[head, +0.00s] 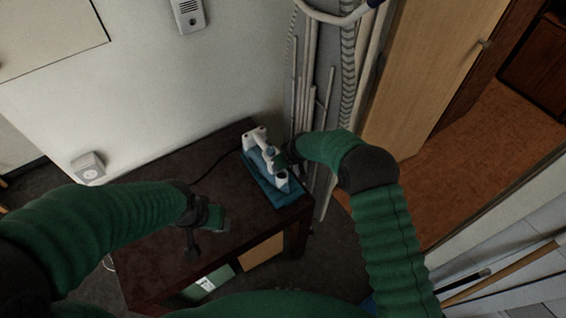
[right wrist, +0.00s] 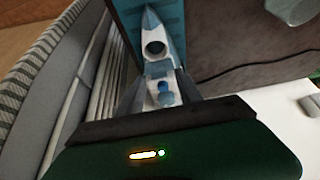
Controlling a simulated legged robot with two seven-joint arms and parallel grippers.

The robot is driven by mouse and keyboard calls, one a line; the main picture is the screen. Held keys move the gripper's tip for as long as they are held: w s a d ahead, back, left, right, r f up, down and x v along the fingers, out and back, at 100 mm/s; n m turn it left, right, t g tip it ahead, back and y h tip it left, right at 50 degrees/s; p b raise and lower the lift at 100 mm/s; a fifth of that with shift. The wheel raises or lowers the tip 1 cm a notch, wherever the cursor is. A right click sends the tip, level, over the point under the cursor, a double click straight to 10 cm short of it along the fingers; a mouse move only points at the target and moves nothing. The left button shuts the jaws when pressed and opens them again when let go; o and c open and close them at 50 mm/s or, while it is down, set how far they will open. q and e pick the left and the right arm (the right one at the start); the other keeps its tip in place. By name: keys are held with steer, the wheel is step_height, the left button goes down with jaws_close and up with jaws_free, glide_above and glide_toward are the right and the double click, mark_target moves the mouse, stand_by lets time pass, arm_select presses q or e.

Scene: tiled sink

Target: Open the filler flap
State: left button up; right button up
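A white and light-blue iron (head: 255,138) sits on a blue mat (head: 285,200) at the right end of the dark table. In the right wrist view the iron (right wrist: 150,22) points its tip upward, with a dark round opening (right wrist: 155,47) near the tip and a blue button (right wrist: 165,98) below. I cannot tell whether the flap is this opening's cover. My right gripper (right wrist: 158,95) is open, its fingers apart on either side of the iron's white upper part; contact is unclear. My left gripper (head: 193,242) hangs over the table, away from the iron; its fingers are too small to judge.
The dark table (head: 160,255) is mostly clear left of the iron, with a dark cord (head: 215,167) running across it. White pipes (head: 303,95) stand close behind the iron on the right. A wooden door (head: 430,80) is farther right.

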steer(key=b+v, duration=0.2)
steer(key=v, duration=1.4)
steer(key=shift+r, duration=0.35)
steer(key=shift+s+d, duration=0.1)
